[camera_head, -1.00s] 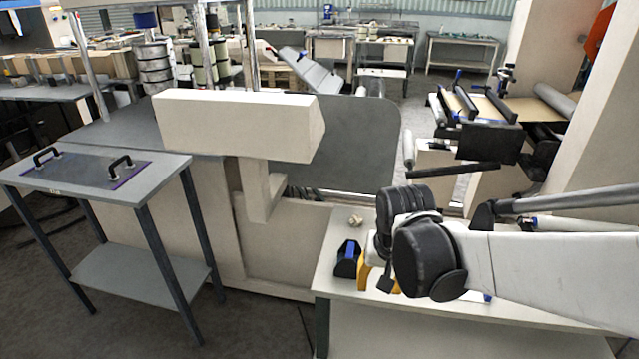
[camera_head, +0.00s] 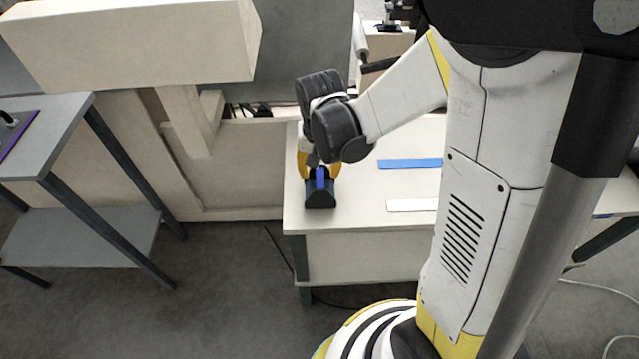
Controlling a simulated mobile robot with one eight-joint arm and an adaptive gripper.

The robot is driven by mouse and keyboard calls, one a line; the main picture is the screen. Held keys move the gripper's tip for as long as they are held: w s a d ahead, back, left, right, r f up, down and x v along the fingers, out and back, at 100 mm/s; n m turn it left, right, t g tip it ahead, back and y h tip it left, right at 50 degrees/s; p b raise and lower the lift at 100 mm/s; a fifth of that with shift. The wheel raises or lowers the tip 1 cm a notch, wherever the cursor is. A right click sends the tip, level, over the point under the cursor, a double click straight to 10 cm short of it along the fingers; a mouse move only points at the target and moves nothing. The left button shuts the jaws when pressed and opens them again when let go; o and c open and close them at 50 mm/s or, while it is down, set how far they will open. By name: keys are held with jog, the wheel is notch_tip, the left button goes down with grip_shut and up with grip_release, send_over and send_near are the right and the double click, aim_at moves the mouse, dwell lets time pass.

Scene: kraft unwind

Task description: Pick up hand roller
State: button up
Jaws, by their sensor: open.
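A black piece with a blue upper part (camera_head: 320,196), which looks like the hand roller in a dark holder, stands near the left front corner of the white-topped table (camera_head: 350,222). I cannot tell the roller from its holder. My gripper (camera_head: 319,172) points down right at the blue part, its yellow fingers on either side of it. The fingers are open. Whether they touch the blue part is not clear, and the wrist hides what lies behind it.
A blue strip (camera_head: 410,163) and a white strip (camera_head: 412,205) lie flat on the table to the right. A big pale machine body (camera_head: 235,165) stands close on the left. A grey side table (camera_head: 75,130) is farther left.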

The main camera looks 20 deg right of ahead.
aim_at(320, 178)
jog(key=f, duration=0.1)
jog(key=f+b, duration=0.1)
jog(key=f, duration=0.1)
jog(key=f+b, duration=0.1)
jog(key=f, duration=0.1)
jog(key=shift+w+d, duration=0.15)
jog(key=shift+w, duration=0.15)
jog(key=shift+r, duration=0.1)
grip_shut()
jog(key=shift+r, duration=0.1)
notch_tip(320, 178, up, 4)
jog(key=shift+r+p, duration=0.25)
jog(key=shift+p, duration=0.85)
jog(key=s+d+r+p, duration=0.3)
jog(key=s+d+r, duration=0.2)
jog(key=d, duration=0.5)
jog(key=shift+s+d+r+p, duration=0.2)
jog(key=shift+r+p, duration=0.1)
jog(key=shift+r, duration=0.4)
